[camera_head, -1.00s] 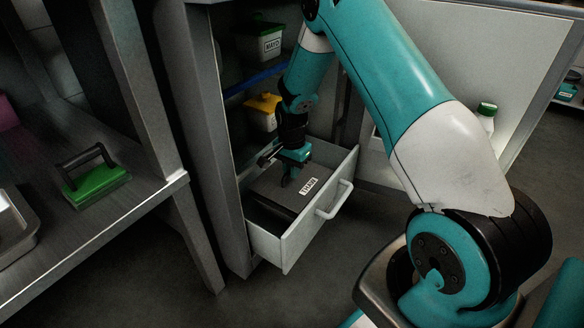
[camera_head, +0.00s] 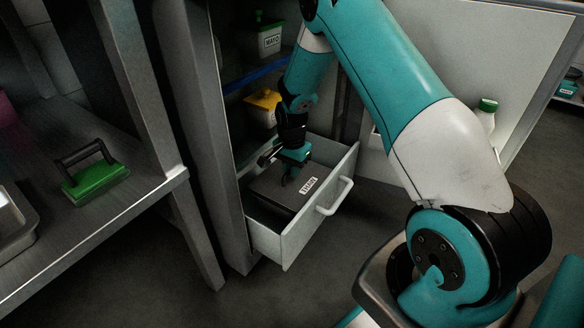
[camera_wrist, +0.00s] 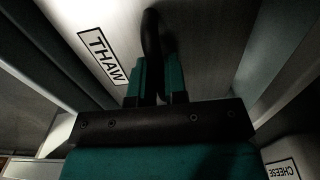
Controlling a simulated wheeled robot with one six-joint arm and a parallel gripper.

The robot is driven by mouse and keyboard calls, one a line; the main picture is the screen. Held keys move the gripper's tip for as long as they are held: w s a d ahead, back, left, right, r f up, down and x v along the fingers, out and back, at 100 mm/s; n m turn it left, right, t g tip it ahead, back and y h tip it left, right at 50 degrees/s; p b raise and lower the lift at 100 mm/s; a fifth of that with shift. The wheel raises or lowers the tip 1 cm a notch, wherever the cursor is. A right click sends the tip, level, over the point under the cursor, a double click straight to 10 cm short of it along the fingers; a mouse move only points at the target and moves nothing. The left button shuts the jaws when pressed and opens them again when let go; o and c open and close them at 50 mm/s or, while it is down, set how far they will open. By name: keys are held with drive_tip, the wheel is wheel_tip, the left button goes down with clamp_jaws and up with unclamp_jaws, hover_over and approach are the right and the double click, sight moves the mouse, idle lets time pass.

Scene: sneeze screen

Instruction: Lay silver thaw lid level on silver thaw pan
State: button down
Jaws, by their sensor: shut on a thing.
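The silver thaw lid (camera_head: 278,190), a flat grey plate with a white THAW label, lies in the open white drawer of the cabinet. In the wrist view the lid (camera_wrist: 195,40) fills the upper middle, with its label at the left and a dark looped handle (camera_wrist: 152,40). My gripper (camera_head: 287,178) reaches down into the drawer. In the wrist view my gripper (camera_wrist: 158,88) is shut on the lid's handle. The lid looks about level. The thaw pan is not clearly visible; a dark shape shows under the lid, and I cannot tell whether they touch.
The drawer (camera_head: 300,228) stands pulled out, its walls close around the lid. Above it are a yellow-lidded container (camera_head: 263,108) and a MAYO container (camera_head: 268,40). A green scrubber (camera_head: 95,178) and a metal tray (camera_head: 12,225) sit on the left counter. A CHEESE label (camera_wrist: 284,169) shows at lower right.

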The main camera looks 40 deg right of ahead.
drive_tip(key=shift+f, duration=0.85)
drive_tip(key=c, duration=1.1)
unclamp_jaws()
